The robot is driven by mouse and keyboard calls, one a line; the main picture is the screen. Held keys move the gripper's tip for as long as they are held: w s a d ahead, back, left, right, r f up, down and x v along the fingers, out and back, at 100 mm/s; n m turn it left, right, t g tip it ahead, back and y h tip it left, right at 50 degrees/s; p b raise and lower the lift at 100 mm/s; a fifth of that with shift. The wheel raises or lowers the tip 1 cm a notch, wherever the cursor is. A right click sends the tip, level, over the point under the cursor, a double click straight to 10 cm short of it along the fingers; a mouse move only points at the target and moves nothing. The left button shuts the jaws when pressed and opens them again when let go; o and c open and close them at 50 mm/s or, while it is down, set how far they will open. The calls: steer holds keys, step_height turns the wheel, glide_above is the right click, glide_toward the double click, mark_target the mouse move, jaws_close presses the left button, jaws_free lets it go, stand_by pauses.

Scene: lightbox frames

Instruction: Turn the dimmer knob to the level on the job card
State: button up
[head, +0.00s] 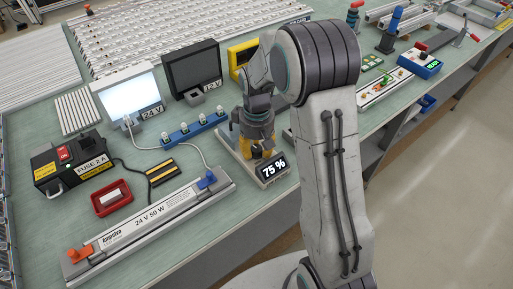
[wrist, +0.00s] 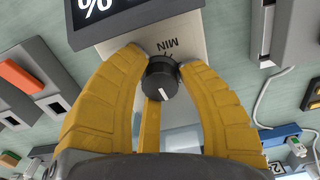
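The dimmer knob (wrist: 160,78) is black and round with a white pointer line, which points down and slightly right in the wrist view. It sits on a light plate (wrist: 195,35) with an upside-down "MIN" mark by its upper right. My gripper (wrist: 162,68) has its yellow fingers on either side of the knob, seemingly touching both sides. A black display (head: 273,167) at the plate's end reads "75 %"; only its "%" shows in the wrist view (wrist: 100,10). In the head view, my gripper (head: 262,150) hides the knob.
A lit white panel (head: 126,94) marked 24 V and a dark panel (head: 193,68) marked 12 V stand behind. A long grey driver (head: 150,226), a fuse box (head: 68,165) and a blue terminal strip (head: 190,131) with a cable lie to the left.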

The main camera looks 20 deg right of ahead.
steer(key=o, duration=0.4)
steer(key=shift+o, duration=0.2)
steer(key=shift+w, duration=0.1)
steer(key=shift+r, duration=0.1)
